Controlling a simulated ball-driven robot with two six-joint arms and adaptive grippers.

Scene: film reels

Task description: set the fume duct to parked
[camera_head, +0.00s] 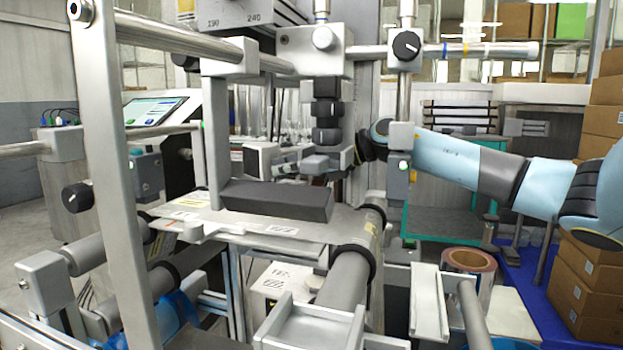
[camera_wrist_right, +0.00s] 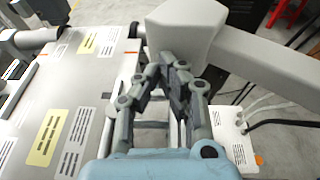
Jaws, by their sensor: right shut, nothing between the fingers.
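I cannot make out with certainty which part is the fume duct. My right arm comes in from the right in the head view and passes behind an upright post. Its gripper (camera_head: 320,164) is partly hidden among dark machine parts above the flat web bed. In the right wrist view my right gripper (camera_wrist_right: 170,62) is shut and empty. Its fingertips are close to a pale grey block (camera_wrist_right: 188,28) with a long bar; I cannot tell whether they touch it. My left gripper is not in view.
A dark bar (camera_head: 275,199) lies across the labelled machine bed (camera_head: 190,222). Metal rods and posts (camera_head: 108,170) crowd the front. Rollers (camera_head: 345,285) sit below. Cardboard boxes (camera_head: 590,285) are stacked at right. Cables (camera_wrist_right: 280,122) run at right in the wrist view.

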